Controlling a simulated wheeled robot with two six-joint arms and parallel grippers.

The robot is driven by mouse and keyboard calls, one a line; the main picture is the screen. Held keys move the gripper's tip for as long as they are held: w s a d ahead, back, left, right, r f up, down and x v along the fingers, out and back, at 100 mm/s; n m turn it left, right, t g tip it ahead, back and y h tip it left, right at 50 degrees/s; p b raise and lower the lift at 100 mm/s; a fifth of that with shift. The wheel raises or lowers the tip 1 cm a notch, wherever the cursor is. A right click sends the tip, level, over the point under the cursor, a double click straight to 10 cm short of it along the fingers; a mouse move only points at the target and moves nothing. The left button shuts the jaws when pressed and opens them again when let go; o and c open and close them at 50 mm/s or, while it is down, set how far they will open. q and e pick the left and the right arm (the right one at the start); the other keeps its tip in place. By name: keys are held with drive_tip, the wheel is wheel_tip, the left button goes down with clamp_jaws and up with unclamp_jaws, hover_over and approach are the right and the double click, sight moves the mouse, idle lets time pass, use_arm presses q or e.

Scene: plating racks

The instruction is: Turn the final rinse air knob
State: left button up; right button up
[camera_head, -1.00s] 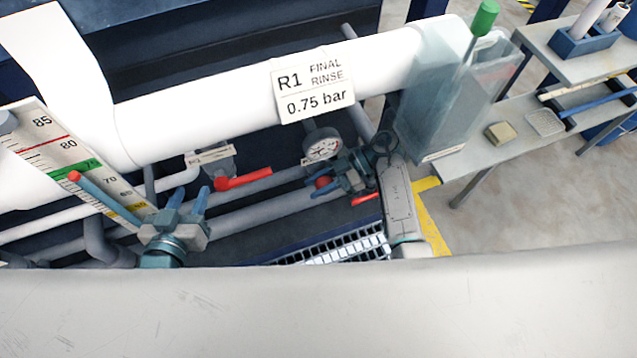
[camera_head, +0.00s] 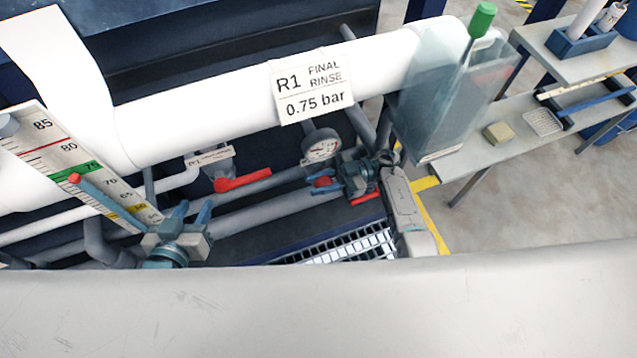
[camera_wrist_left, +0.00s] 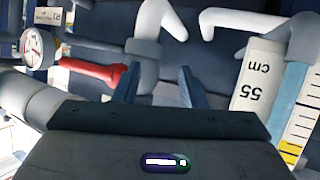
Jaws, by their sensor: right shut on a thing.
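A red knob (camera_head: 323,182) sits on the pipework just below the final rinse pressure gauge (camera_head: 322,148). My right gripper (camera_head: 327,181) is shut on this knob, with its blue fingers at either side and its body partly hiding it. My left gripper (camera_head: 192,211) is open and empty over the pipes at the left. In the left wrist view the left fingers (camera_wrist_left: 157,84) are apart with nothing between them. The R1 FINAL RINSE sign (camera_head: 312,87), reading 0.75 bar, hangs on the white pipe above the gauge.
A red lever handle (camera_head: 243,180) on a labelled valve lies between my grippers. A clear container (camera_head: 437,100) with a green-handled tool stands right of the gauge. A scale board (camera_head: 75,160) stands at the left. A bench (camera_head: 470,150) is at the right.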

use_arm(q)
drive_tip(key=shift+w+a+r+t, duration=0.1)
drive_tip(key=shift+w+r+t, duration=0.35)
drive_tip(key=shift+r, duration=0.25)
drive_tip(key=shift+w+a+r+t, duration=0.1)
drive_tip(key=shift+w+r+t, duration=0.35)
drive_tip(key=shift+r, duration=0.2)
use_arm(e)
drive_tip(key=shift+d+y, duration=0.1)
drive_tip(key=shift+y, duration=0.4)
drive_tip(key=o, duration=0.7)
